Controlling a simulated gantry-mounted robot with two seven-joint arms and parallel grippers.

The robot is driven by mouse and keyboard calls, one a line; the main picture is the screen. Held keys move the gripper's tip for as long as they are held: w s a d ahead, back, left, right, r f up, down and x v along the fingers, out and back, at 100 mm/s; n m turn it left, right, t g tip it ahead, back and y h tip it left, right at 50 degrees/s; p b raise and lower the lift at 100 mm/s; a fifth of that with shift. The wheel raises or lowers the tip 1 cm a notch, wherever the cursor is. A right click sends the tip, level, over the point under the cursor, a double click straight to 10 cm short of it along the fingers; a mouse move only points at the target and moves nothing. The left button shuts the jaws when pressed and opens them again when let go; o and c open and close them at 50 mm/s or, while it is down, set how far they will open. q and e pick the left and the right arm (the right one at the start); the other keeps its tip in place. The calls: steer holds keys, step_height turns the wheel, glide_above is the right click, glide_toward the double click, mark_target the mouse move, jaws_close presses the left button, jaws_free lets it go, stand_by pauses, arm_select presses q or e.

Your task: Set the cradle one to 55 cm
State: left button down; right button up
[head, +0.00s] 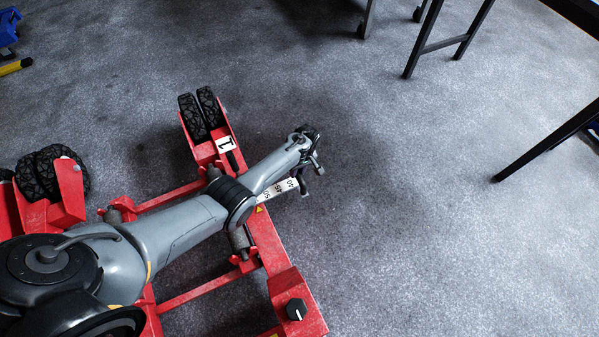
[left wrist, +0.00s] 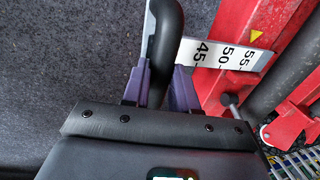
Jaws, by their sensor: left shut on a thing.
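Cradle one is a red steel frame (head: 290,285) on the floor with a white "1" plate (head: 226,144) and black tyres (head: 201,115). A white scale strip (head: 281,188) sticks out of its side; in the left wrist view the strip (left wrist: 224,57) shows 45, 50 and 55. A yellow triangle (left wrist: 256,36) on the red frame lies close to the 55; exact alignment cannot be told. My left gripper (head: 313,168) is at the strip's outer end. In the left wrist view its purple fingers (left wrist: 155,88) are shut on a black handle (left wrist: 166,38). My right gripper is out of view.
A second red unit (head: 66,187) with black tyres stands at the left. Black table legs (head: 440,40) stand at the top right, with another leg (head: 545,145) at the right edge. A blue and yellow item (head: 12,45) lies top left. The floor right of the cradle is clear.

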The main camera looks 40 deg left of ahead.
arm_select(q)
steer(key=shift+w+d, duration=0.1)
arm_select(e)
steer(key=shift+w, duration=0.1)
arm_select(q)
steer(key=c, duration=1)
jaws_free()
steer(key=shift+w, duration=0.1)
steer(key=shift+o, duration=0.5)
steer(key=shift+w+d+r, duration=0.1)
steer(key=shift+d, duration=0.05)
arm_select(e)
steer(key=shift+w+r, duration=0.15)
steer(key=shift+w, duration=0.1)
arm_select(q)
steer(key=shift+r, duration=0.1)
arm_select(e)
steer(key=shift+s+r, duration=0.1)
arm_select(q)
steer(key=shift+r+p, duration=0.25)
steer(key=shift+p, duration=0.1)
step_height(320, 180, up, 10)
steer(key=w+p, duration=0.2)
steer(key=p, duration=0.4)
steer(key=shift+d+p, duration=0.35)
steer(key=shift+d, duration=0.05)
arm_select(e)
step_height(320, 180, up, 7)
